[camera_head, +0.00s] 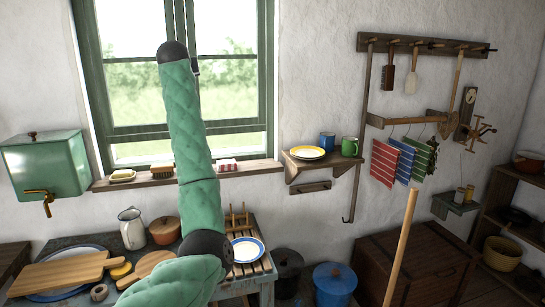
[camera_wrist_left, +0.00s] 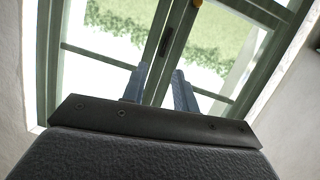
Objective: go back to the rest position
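My left arm, in green padded cover, rises in front of the window (camera_head: 235,75) in the head view, its dark-capped end high against the glass. The fingers are not clear in that view. In the left wrist view my left gripper (camera_wrist_left: 160,80) points at the window, which also fills much of that view (camera_wrist_left: 220,50). Its two fingers stand apart with nothing between them, so it is open and empty. My right gripper is in neither view.
The window sill (camera_head: 250,169) holds a brush (camera_head: 162,171) and soap dish (camera_head: 122,176). Below, a worktop carries a cutting board (camera_head: 62,273), white jug (camera_head: 132,229) and plate (camera_head: 248,250). A wall shelf (camera_head: 318,163) holds mugs. A wooden pole (camera_head: 400,250) stands at right.

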